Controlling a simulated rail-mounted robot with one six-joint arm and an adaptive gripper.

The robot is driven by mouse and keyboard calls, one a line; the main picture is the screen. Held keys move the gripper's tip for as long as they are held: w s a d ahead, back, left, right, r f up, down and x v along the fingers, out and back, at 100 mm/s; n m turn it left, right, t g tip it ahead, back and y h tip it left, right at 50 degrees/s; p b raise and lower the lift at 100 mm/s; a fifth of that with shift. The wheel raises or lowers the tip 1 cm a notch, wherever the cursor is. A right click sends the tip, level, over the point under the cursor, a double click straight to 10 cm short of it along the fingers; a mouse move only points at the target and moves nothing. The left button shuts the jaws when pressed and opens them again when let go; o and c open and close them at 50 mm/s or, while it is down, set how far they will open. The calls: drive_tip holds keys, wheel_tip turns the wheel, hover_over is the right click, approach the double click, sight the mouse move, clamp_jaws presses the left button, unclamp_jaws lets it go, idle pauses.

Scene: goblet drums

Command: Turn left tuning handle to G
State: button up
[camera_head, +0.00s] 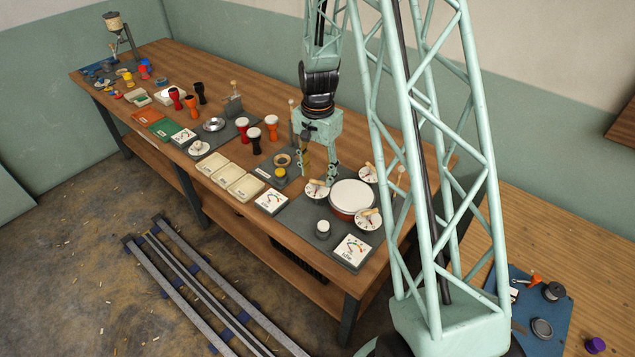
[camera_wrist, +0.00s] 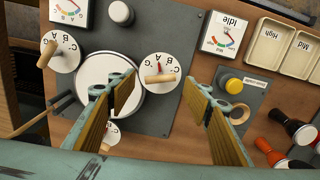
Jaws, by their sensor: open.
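The left tuning handle is a wooden bar (camera_wrist: 160,78) on a white round dial (camera_wrist: 155,58) lettered C, B, A, G, beside the drum. In the wrist view the bar lies nearly crosswise; I cannot tell which letter it is set to. In the head view the same dial (camera_head: 314,192) sits left of the white-topped drum (camera_head: 352,194). My gripper (camera_head: 318,174) points down over this dial. In the wrist view its two fingers (camera_wrist: 160,92) are wide apart, one on each side of the handle, with nothing held between them. Contact is not visible.
Two more lettered dials with wooden handles (camera_head: 368,174) (camera_head: 368,219) stand around the drum. A tune meter (camera_head: 352,250) and a white knob (camera_head: 323,229) are in front. A yellow button (camera_wrist: 233,85) sits near one finger.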

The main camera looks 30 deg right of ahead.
sight(317, 181)
drive_tip(key=shift+f, duration=2.05)
drive_tip(key=c, duration=0.7)
